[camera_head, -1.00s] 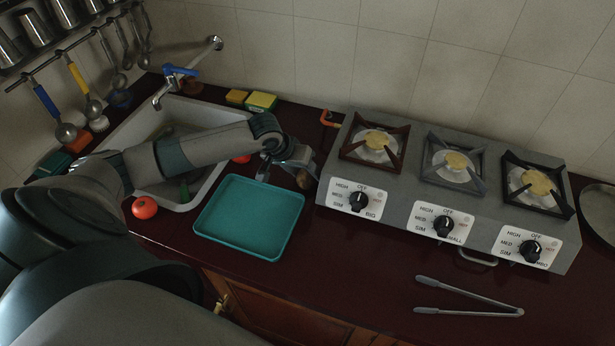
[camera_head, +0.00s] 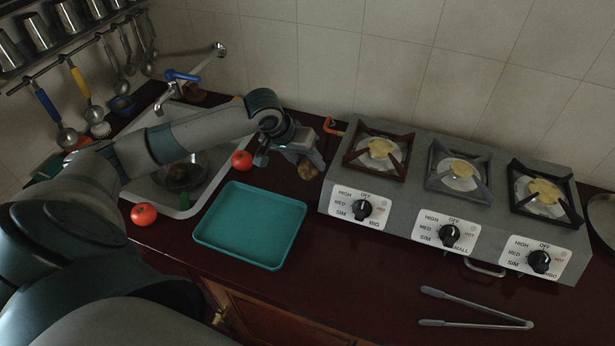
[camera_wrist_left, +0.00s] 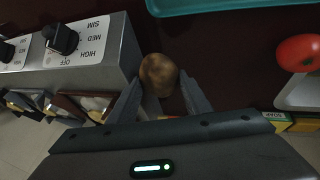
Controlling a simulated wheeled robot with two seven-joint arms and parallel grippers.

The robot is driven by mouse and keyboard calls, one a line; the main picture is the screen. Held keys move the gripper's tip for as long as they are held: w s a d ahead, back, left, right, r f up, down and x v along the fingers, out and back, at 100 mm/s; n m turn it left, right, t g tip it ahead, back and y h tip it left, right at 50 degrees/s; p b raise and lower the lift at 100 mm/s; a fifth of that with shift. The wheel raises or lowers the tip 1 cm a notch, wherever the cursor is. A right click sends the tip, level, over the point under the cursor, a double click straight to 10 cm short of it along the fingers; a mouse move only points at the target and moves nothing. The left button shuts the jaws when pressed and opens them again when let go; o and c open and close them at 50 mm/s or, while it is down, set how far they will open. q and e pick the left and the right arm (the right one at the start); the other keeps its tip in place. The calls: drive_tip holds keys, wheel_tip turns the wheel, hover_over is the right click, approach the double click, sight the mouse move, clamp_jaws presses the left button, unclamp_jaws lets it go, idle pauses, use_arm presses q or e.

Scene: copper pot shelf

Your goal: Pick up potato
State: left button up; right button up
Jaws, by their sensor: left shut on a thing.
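The potato (camera_head: 307,168) is brown and round. It is held between the fingers of my left gripper (camera_head: 288,158), to the left of the stove and behind the teal tray. In the left wrist view the potato (camera_wrist_left: 158,72) sits between the two fingertips (camera_wrist_left: 160,88), with the dark countertop beyond it. My left gripper is shut on it. The fingers and wrist partly cover the potato in the head view. My right gripper is not in view.
A teal tray (camera_head: 250,225) lies on the dark red counter. One tomato (camera_head: 144,214) is near the sink's front corner, another tomato (camera_head: 241,160) by its right edge. The stove (camera_head: 392,195) stands close on the right. Tongs (camera_head: 476,308) lie at the front right.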

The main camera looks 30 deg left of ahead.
sight(310, 162)
use_arm(q)
wheel_tip(310, 162, up, 11)
drive_tip(key=b, duration=0.2)
drive_tip(key=shift+f, duration=0.15)
drive_tip(key=shift+d+f, duration=0.1)
idle(0.3)
drive_tip(key=shift+d+f, duration=0.1)
drive_tip(key=shift+d, duration=0.25)
drive_tip(key=s+d+f+m+h+b, duration=0.1)
drive_tip(key=s+d+m+b, duration=0.2)
drive_tip(key=d, duration=1.2)
drive_tip(key=shift+s+f+g, duration=0.2)
drive_tip(key=shift+f+g, duration=0.1)
drive_tip(key=shift+f, duration=0.05)
